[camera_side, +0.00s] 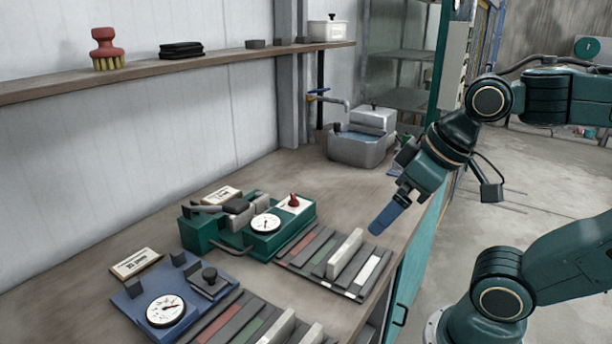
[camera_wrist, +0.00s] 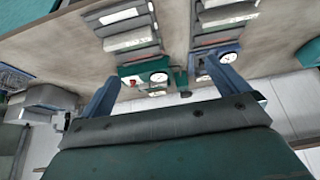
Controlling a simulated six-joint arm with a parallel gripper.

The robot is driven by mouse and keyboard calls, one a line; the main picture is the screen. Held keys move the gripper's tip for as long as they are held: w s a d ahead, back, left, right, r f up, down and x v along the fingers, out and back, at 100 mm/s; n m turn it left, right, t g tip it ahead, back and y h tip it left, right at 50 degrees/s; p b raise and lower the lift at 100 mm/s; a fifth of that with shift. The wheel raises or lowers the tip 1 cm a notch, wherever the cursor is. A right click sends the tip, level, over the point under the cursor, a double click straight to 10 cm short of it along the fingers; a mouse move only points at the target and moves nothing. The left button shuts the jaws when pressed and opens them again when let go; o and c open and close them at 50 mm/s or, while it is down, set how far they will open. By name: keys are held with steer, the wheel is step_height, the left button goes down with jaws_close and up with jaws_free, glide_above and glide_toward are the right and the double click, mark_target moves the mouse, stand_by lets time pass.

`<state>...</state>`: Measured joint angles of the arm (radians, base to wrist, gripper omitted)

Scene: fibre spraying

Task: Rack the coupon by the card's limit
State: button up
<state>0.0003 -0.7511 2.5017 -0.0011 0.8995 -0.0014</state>
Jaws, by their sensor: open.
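My gripper (camera_side: 388,215) hangs open above the front edge of the bench, right of the green gauge device (camera_side: 265,223). Its two blue fingers show apart in the wrist view (camera_wrist: 165,75), with nothing seen between them. A striped rack (camera_side: 325,252) beside the green device holds a raised pale bar (camera_side: 345,253). A second striped rack (camera_side: 245,331) beside the blue gauge device (camera_side: 160,308) also holds a raised pale bar (camera_side: 278,327). I cannot tell which piece is the coupon. A card (camera_side: 137,262) stands behind the blue device, another (camera_side: 222,194) behind the green one; their print is unreadable.
A grey basin (camera_side: 358,148) with water stands under a tap (camera_side: 325,97) at the back. The bench left of the basin is clear.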

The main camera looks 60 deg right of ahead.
stand_by(0.3)
steer(key=shift+w+r, duration=0.1)
steer(key=shift+w, duration=0.05)
steer(key=c, duration=0.7)
steer(key=shift+w+r, duration=0.15)
steer(key=shift+w, duration=0.05)
steer(key=c, duration=0.4)
steer(key=shift+w+d+r+n, duration=0.1)
steer(key=shift+w+r+n, duration=0.5)
steer(key=shift+w, duration=0.3)
steer(key=c, duration=0.5)
steer(key=w+d+r+n+g, duration=0.15)
steer(key=w+n, duration=0.25)
steer(key=w, duration=0.6)
steer(key=w+d+r+n+g, duration=0.1)
steer(key=w+r+n, duration=0.25)
steer(key=w, duration=0.65)
steer(key=shift+c, duration=0.2)
steer(key=w+d+f+n+g, duration=0.1)
steer(key=w+d+f+n, duration=0.2)
steer(key=w+f, duration=0.4)
steer(key=w+d+f+n+g, duration=0.2)
steer(key=w+f+n, duration=0.4)
steer(key=w, duration=0.6)
steer(key=shift+w+d+f, duration=0.25)
steer(key=shift+d+f, duration=0.6)
steer(key=shift+d, duration=0.05)
